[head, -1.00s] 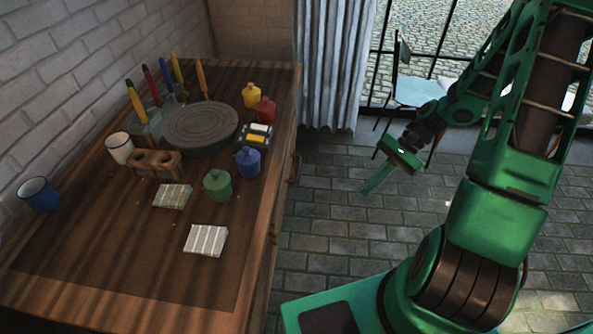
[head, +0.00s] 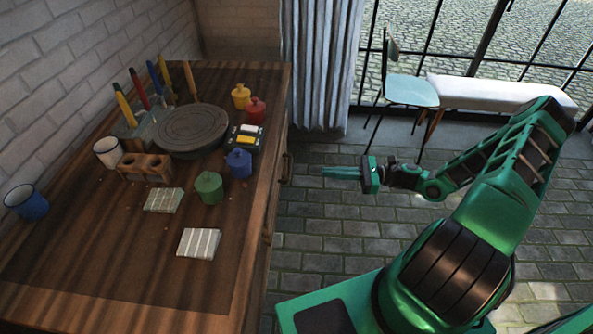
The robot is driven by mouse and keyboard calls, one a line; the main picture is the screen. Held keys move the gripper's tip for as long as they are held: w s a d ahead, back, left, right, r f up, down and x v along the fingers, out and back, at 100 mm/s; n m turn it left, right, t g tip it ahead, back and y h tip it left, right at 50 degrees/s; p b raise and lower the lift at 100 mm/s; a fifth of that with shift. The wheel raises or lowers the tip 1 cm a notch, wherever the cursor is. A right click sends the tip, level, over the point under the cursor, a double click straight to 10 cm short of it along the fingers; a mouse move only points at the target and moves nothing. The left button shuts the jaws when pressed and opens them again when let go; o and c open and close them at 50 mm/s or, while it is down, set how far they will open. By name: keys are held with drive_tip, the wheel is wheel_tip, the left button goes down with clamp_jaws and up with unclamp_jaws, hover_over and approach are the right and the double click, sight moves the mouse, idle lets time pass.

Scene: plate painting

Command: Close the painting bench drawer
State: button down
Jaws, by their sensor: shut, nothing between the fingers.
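The wooden painting bench (head: 205,250) runs along the left wall. Its front faces right and is seen at a steep angle. A far handle (head: 286,168) and a nearer handle (head: 267,236) stick out from this front. No drawer stands clearly pulled out; I cannot tell how far any drawer is open. My gripper (head: 325,172) is shut and empty. It is in the air to the right of the bench front, pointing left toward the far handle, with a gap between.
The bench top holds a round turntable (head: 190,130), several small paint pots, brushes, two mugs and folded cloths. A chair (head: 410,90) and a white-topped bench (head: 500,94) stand by the window behind my arm. The paved floor beside the painting bench is clear.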

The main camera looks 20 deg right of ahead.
sight(289, 174)
drive_tip(key=x, duration=1.4)
drive_tip(key=x, duration=0.4)
drive_tip(key=shift+a, duration=0.2)
drive_tip(key=shift+r, duration=0.1)
drive_tip(key=shift+w+a, duration=0.1)
drive_tip(key=shift+d, duration=0.3)
drive_tip(key=v, duration=1.4)
